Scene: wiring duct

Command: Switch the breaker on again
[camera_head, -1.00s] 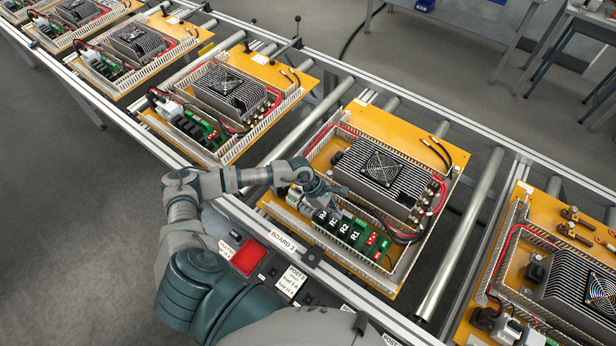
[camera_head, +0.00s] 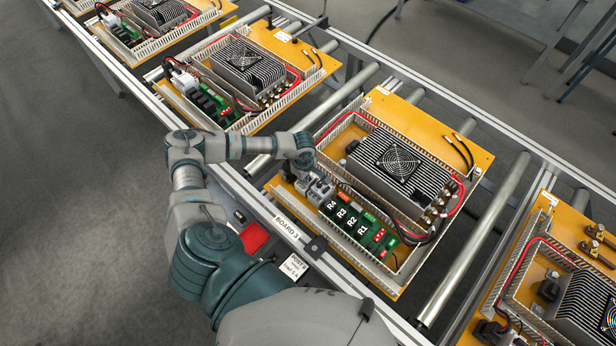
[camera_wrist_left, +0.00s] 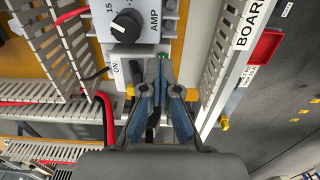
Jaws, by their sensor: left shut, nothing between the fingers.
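The breaker is a pale grey block (camera_head: 319,190) at the near left end of the relay row on board 3. In the left wrist view it shows as a light housing (camera_wrist_left: 140,22) with a black dial marked AMP and a small ON label (camera_wrist_left: 116,69). My left gripper (camera_wrist_left: 161,68) is shut and empty. Its fingertips are close to the housing's lower edge, right of the ON label, beside a small green part (camera_wrist_left: 163,56). I cannot tell whether they touch it. In the head view its fingers are mostly hidden behind my wrist. My right gripper is not in view.
Slotted white duct walls (camera_wrist_left: 217,70) stand close on the right in the wrist view, and a red cable (camera_wrist_left: 106,118) runs at the left. Relays R1 to R4 (camera_head: 347,218) and the finned heatsink (camera_head: 385,160) are near the breaker. Other boards (camera_head: 560,300) flank this one.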

